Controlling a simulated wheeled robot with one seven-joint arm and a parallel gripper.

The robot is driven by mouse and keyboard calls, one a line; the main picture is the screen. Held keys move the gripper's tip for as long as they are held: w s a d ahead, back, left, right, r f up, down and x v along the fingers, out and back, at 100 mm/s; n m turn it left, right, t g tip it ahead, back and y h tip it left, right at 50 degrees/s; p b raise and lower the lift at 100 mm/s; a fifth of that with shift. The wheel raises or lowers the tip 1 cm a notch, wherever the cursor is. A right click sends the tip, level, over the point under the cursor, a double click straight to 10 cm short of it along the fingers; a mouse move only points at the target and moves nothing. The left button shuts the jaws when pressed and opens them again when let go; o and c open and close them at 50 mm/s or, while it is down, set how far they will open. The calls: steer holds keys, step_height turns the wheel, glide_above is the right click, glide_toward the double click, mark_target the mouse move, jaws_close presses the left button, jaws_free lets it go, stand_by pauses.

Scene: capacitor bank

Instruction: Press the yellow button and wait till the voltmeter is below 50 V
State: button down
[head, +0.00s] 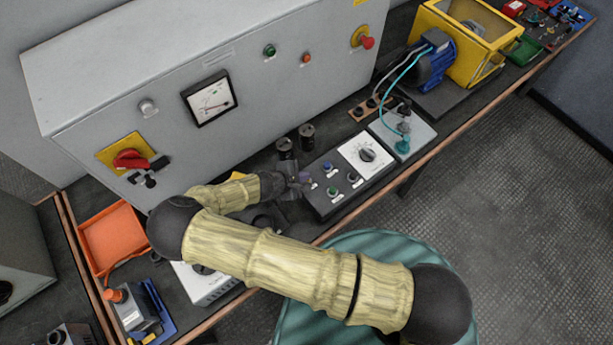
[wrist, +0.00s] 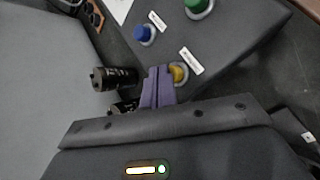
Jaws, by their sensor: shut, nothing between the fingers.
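The yellow button (wrist: 180,72) sits on a dark control box (wrist: 228,50) in the wrist view. My purple fingertips (wrist: 158,74) are closed together right beside it and partly cover its left edge; I cannot tell whether they touch it. In the head view my gripper (head: 303,180) is at the left end of the control box (head: 325,205), and the yellow button is hidden there. The voltmeter (head: 211,99) is on the grey cabinet front; its needle lies toward the right side of the dial, but the numbers are too small to read.
A blue button (wrist: 142,34) and a green button (wrist: 198,6) share the box. Black cylinders (head: 306,136) stand between the box and the grey cabinet (head: 250,95). A white dial box (head: 366,155) is to the right. An orange tray (head: 112,237) lies left.

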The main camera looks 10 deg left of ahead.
steer(key=shift+r+p, duration=0.35)
steer(key=shift+r, duration=0.35)
steer(key=shift+r+p, duration=1.75)
steer(key=shift+r, duration=0.8)
